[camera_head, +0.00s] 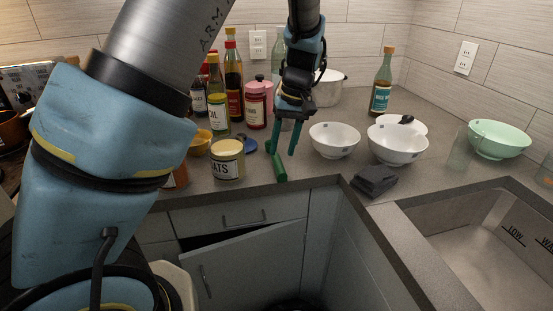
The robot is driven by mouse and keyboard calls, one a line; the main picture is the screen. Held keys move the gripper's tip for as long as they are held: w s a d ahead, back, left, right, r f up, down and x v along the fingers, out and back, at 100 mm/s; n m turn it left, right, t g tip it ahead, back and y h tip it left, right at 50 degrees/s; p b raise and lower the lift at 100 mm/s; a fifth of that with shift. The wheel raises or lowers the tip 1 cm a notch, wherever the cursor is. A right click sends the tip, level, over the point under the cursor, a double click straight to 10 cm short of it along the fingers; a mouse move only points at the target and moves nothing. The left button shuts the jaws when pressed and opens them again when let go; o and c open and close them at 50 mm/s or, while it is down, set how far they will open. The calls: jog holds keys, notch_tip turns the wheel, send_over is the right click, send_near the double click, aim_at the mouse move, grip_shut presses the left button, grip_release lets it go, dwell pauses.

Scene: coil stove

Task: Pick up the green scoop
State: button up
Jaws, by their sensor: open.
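The green scoop (278,168) lies near the front edge of the grey counter, close to the corner. I see mainly a dark green bar-like part of it; its upper end is partly covered by my gripper's fingers. My gripper (281,151) points down with its two teal fingers apart. It appears just above or behind the scoop. I cannot tell whether the fingers touch it or sit around it. Nothing is seen held between them.
A jar labelled OATS (228,160) and a blue round item (241,146) stand left of the scoop. Bottles crowd behind. A white bowl (334,141) and a dark folded cloth (374,180) are to the right. The sink (470,235) is farther right. A cabinet door (250,268) below stands ajar.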

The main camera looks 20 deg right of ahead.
aim_at(279, 161)
jog(key=shift+a+f+p, duration=0.25)
jog(key=shift+f+p, duration=0.15)
jog(key=shift+f, duration=0.75)
jog(key=shift+a+f+p, duration=0.25)
jog(key=shift+f+p, duration=0.1)
jog(key=shift+f, duration=0.75)
grip_shut()
